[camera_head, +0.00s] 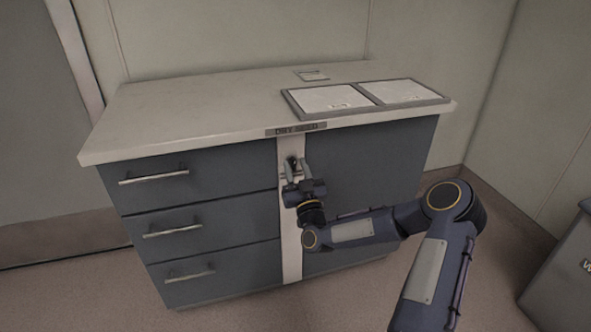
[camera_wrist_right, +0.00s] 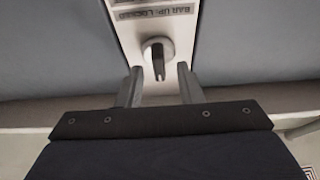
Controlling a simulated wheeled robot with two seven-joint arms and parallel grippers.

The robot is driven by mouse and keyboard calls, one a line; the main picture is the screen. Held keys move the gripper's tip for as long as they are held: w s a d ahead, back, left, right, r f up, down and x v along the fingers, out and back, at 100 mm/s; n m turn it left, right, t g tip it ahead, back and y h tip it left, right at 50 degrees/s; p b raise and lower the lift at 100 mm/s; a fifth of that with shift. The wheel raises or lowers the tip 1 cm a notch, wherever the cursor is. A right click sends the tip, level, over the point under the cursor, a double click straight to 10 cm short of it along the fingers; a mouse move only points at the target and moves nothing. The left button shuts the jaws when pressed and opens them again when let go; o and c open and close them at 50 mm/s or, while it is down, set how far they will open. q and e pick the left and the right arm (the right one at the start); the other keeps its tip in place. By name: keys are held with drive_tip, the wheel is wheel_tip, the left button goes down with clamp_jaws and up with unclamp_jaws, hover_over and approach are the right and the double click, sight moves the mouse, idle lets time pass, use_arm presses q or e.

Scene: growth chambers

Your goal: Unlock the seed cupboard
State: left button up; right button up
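The seed cupboard (camera_head: 355,160) is a grey-blue cabinet with a pale top and a "DRY SEED" label (camera_head: 296,129). A light vertical strip (camera_head: 291,250) runs down its front. In the right wrist view a grey turn knob with a bar (camera_wrist_right: 158,58) sits on the strip, under a label (camera_wrist_right: 156,12) that seems to read "BAR UP: LOCKED". My right gripper (camera_head: 294,172) is in front of the knob. Its fingers (camera_wrist_right: 160,86) are apart, one on each side of the bar's end, and I see no contact. My left gripper is not in view.
Three drawers with bar handles (camera_head: 172,231) are left of the strip. Two framed white panels (camera_head: 365,96) and a small card (camera_head: 312,75) lie on the top. A grey box (camera_head: 565,275) stands at the right edge. Floor in front is clear.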

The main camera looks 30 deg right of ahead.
drive_tip(key=shift+w, duration=0.1)
clamp_jaws()
